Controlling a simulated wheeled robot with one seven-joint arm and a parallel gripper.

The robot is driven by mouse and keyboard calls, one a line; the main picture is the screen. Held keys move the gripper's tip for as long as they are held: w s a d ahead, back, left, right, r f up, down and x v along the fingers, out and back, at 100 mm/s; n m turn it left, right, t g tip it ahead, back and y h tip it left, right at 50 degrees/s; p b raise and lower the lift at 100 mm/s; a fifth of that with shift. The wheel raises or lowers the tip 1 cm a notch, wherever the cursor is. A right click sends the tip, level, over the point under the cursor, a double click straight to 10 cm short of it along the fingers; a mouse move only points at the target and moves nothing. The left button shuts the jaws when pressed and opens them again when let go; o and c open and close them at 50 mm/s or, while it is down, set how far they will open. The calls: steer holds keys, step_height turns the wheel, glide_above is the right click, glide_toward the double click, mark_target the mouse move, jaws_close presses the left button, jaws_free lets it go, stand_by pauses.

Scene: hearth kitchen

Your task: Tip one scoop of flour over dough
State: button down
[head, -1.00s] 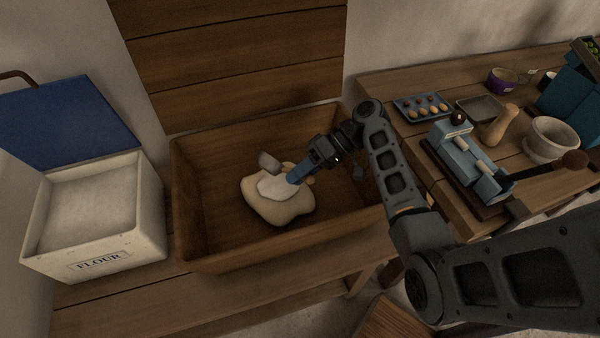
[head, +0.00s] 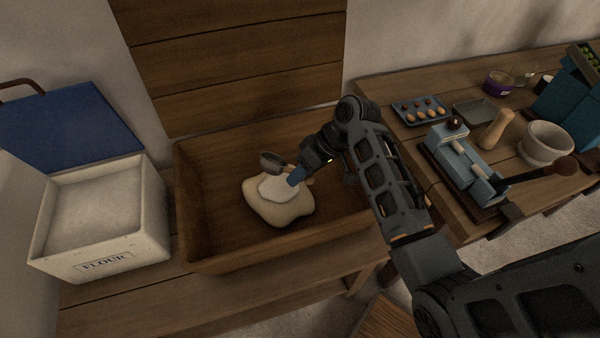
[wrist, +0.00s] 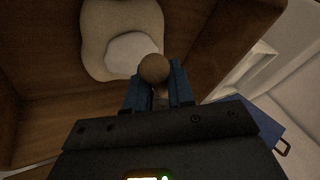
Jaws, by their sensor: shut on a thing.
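The pale dough (head: 285,211) lies in a wooden trough (head: 225,245). A white patch of flour (head: 275,187) covers part of its top; the patch also shows in the wrist view (wrist: 128,55). My gripper (head: 298,176) is over the dough's back right side, shut on the handle of a small metal scoop (head: 271,160). The scoop's bowl is above the dough's back edge, its inside dark with no white showing. In the wrist view the round wooden handle end (wrist: 154,68) sits between my blue fingers and hides the bowl.
The open flour bin (head: 100,215), nearly full, stands left of the trough, its blue lid (head: 70,130) tipped back. A table (head: 400,90) at right holds a blue egg tray (head: 420,110), a mortar (head: 546,143) and a blue device (head: 462,160). The trough walls surround the dough.

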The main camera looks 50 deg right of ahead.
steer(key=h, duration=0.2)
steer(key=r+n+h, duration=0.1)
steer(key=h, duration=0.2)
steer(key=shift+a+r, duration=0.1)
steer(key=shift+r, duration=0.05)
steer(key=shift+r+h, duration=0.2)
steer(key=shift+h, duration=0.7)
